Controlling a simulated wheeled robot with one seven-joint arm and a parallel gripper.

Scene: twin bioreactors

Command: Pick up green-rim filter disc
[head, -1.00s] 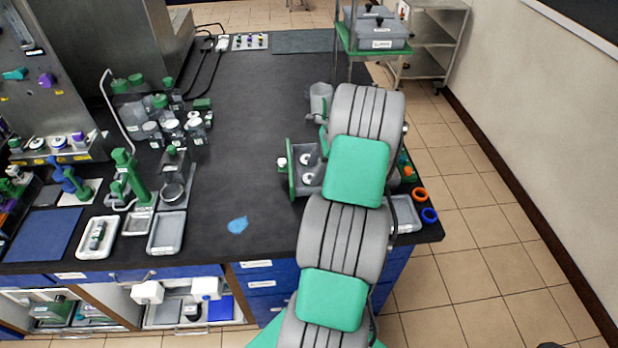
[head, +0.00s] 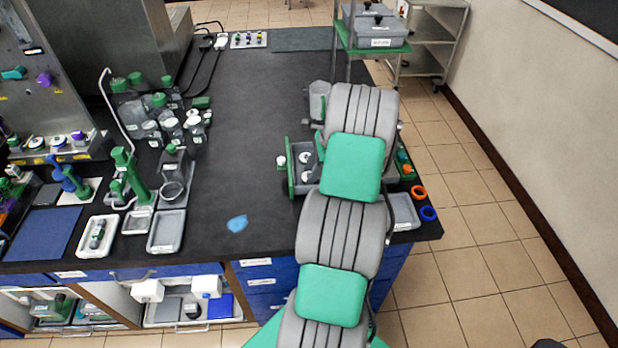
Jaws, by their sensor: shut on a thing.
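I cannot pick out the green-rim filter disc with certainty. A grey tray with a green end panel (head: 290,167) stands on the bench just left of my arm. Small white round pieces (head: 305,158) lie in it, and my arm hides its right part. My grey and green arm reaches from the bottom of the head view up over the right side of the bench. My gripper is hidden behind the arm links, so neither its fingers nor anything between them shows.
Several bottles with green or white lids (head: 160,115) crowd the back left of the dark bench (head: 250,100). A grey beaker (head: 318,98) stands beside my arm. Orange (head: 418,192) and blue (head: 428,214) rings lie at the right edge. The bench middle is mostly clear, with a blue patch (head: 237,224).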

